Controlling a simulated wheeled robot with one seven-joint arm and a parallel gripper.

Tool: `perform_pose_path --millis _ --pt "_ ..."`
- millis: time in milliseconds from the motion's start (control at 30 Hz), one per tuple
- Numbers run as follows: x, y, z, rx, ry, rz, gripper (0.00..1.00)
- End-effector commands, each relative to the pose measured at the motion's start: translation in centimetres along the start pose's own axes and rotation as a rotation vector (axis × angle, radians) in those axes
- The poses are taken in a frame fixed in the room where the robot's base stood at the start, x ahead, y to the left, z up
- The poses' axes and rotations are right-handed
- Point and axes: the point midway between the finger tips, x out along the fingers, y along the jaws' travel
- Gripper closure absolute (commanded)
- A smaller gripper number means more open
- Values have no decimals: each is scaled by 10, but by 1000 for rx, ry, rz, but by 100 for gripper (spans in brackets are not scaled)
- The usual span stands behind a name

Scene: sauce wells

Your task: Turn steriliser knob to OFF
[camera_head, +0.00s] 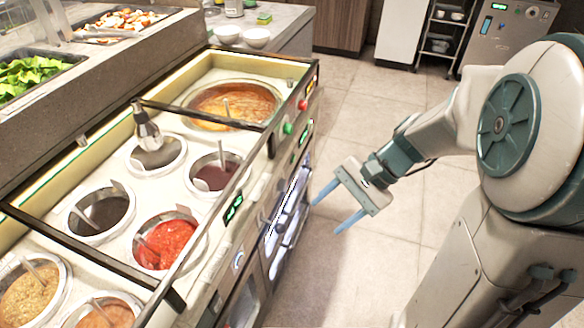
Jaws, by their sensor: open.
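My gripper (327,217) is in the middle right of the view, its two blue fingers apart with nothing between them. It hangs in the air over the floor, to the right of the sauce well counter's front and apart from it. A steel machine (508,38) at the top right has a small green display (498,6) and a round dial (531,12) on its face. The counter's front also carries lit displays (234,207) and small round controls (238,260). I cannot read a steriliser label or a knob setting on either.
The counter (100,262) fills the left, with several sauce wells, such as a red sauce (168,243). A food bar (100,75) stands behind it. A shelf rack (440,42) stands at the back. The tiled floor (350,110) between counter and machine is clear.

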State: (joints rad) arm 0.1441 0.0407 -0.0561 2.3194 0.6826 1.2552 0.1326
Motion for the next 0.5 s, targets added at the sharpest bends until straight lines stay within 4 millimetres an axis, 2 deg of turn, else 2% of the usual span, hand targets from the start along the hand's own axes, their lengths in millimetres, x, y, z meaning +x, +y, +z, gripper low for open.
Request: perform_pose_path --millis 33,200,333,500 --pt "21 1 -23 74 -63 -55 45" --pt "48 -16 -79 300 -263 -275 45" --pt "62 -24 -131 453 -397 -452 45" --pt "70 -25 -192 593 -520 -650 45"
